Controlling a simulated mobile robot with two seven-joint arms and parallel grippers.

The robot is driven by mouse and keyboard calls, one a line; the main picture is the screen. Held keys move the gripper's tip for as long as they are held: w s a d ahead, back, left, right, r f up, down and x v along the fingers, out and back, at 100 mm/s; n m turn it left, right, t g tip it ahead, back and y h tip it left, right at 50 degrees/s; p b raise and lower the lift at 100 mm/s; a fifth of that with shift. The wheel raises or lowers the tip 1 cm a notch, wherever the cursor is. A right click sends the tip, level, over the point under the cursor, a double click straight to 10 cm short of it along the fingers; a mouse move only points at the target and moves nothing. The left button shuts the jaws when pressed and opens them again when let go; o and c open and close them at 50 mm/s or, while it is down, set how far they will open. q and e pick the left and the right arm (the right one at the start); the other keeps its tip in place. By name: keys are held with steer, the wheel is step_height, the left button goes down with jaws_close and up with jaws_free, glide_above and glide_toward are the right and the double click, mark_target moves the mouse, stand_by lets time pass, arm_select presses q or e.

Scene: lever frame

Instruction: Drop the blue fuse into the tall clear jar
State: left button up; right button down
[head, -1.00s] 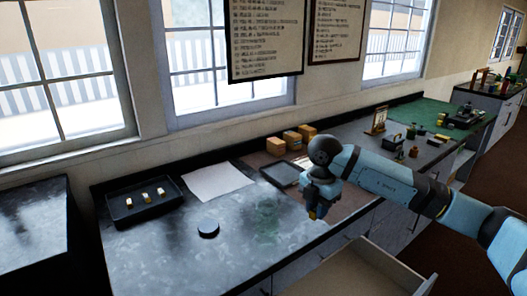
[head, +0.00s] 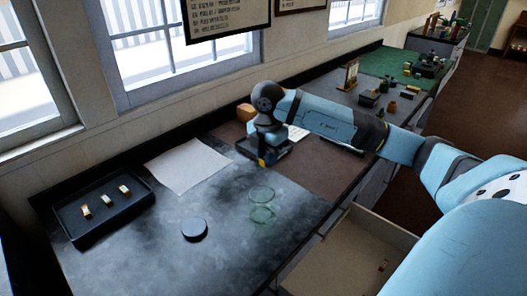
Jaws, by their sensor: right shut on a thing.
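The tall clear jar (head: 262,206) stands upright on the dark worktop, faintly green, and looks empty. My right gripper (head: 263,158) is above the bench, beyond the jar in the picture and not over its mouth. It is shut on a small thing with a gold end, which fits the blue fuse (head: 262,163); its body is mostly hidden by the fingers. My left gripper is not in view.
A black tray (head: 82,238) with three small gold-capped fuses sits at left. A round dark disc (head: 194,229) lies left of the jar. A white sheet (head: 189,166) lies behind. An open drawer (head: 345,258) juts out at front right.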

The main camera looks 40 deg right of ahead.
step_height(320, 180, down, 5)
steer(key=b, duration=0.2)
steer(key=shift+w+r+b, duration=0.1)
steer(key=shift+b, duration=0.25)
steer(key=c, duration=0.9)
jaws_free()
